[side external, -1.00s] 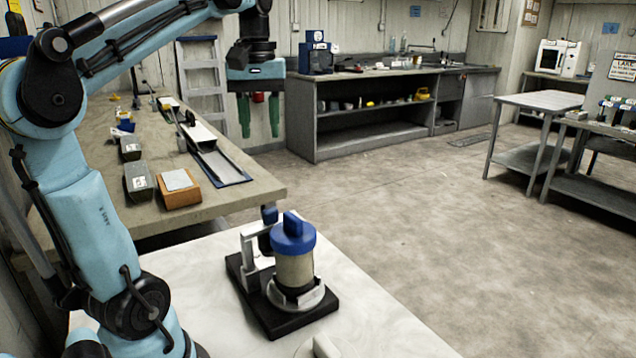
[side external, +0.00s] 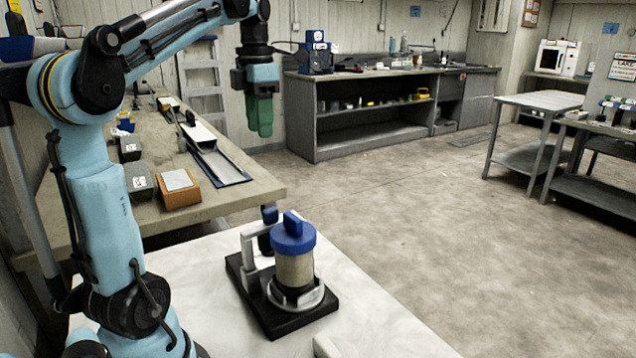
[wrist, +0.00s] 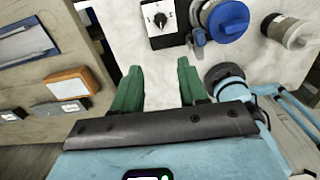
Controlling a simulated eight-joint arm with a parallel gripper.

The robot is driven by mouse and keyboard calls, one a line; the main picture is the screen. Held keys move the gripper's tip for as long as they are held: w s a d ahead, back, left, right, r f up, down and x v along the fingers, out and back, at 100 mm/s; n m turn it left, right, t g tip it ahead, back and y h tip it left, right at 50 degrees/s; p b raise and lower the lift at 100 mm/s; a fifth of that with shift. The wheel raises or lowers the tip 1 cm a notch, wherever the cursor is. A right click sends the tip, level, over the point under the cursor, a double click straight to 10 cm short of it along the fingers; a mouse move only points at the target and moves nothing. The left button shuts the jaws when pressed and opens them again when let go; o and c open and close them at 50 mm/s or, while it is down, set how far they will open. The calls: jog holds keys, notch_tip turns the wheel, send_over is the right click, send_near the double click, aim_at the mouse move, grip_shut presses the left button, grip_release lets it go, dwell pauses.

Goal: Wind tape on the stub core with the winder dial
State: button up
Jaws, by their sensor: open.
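The winder stands on the white table in the side view, with a black base (side external: 270,320), a tan core (side external: 295,268) and a blue cap (side external: 293,238) with a raised grip. In the wrist view the blue cap (wrist: 228,20) is at the top, beside a black panel with a white-faced dial (wrist: 160,17). A beige cylindrical piece (wrist: 290,32) lies to its right; I cannot tell if it is the stub core. My gripper (side external: 261,130) hangs high above and behind the winder, green fingers down. In the wrist view the fingers (wrist: 158,72) are apart and empty.
A wooden bench (side external: 235,193) behind holds an orange block (side external: 181,190), grey blocks (side external: 139,181) and a long tray (side external: 222,168). A pale object (side external: 326,347) sits at the bottom edge of the side view. The white table (side external: 375,330) is clear right of the winder.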

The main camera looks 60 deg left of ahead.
notch_tip(320, 180, down, 27)
jog(key=shift+r, duration=0.2)
dwell(0.6)
jog(key=shift+c, duration=0.3)
grip_shut()
